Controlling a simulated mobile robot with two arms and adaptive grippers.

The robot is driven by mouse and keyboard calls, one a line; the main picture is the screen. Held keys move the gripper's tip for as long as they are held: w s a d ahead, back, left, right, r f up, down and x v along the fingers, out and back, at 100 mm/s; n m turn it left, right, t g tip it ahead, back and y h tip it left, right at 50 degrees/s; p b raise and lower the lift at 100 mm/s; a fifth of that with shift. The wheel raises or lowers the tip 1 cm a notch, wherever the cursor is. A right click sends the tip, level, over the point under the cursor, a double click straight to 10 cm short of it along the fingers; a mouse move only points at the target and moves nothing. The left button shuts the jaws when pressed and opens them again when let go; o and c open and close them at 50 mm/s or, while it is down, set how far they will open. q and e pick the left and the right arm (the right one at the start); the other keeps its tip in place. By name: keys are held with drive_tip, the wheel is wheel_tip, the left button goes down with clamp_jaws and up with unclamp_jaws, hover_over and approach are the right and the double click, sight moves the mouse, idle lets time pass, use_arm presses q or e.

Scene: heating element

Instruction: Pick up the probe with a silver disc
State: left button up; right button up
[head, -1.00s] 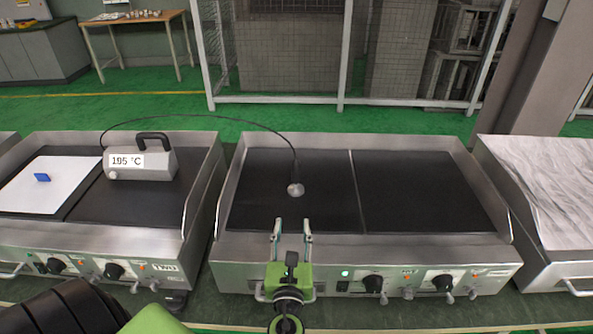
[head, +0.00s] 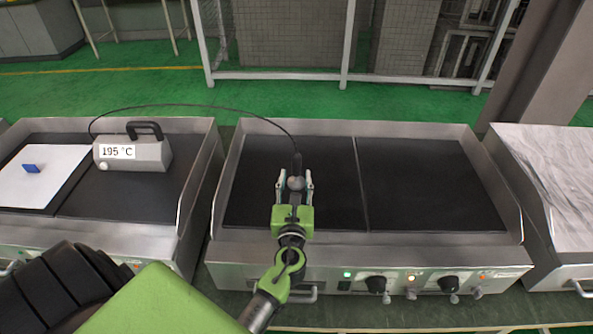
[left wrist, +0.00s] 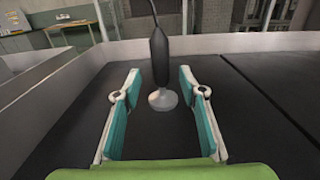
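The probe (head: 297,163) stands upright on the left dark plate of the middle griddle. It has a black handle with a cable at its top, and a silver disc (head: 296,184) at its foot. In the left wrist view the probe's black handle (left wrist: 159,58) and silver disc (left wrist: 162,99) show between and just beyond the fingers. My left gripper (head: 295,183) is open, with a finger on each side of the probe and gaps to both. My right gripper is not in view.
The cable runs left to a grey meter (head: 133,152) reading 195 °C on the left griddle. A blue piece (head: 32,168) sits on a white sheet (head: 50,185) there. The middle griddle's raised metal rim (head: 222,180) borders the plate; its right plate (head: 430,185) is clear.

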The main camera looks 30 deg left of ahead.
sight(296, 170)
use_arm(q)
drive_tip(key=shift+p+x, duration=0.35)
drive_tip(key=shift+x, duration=2.4)
clamp_jaws()
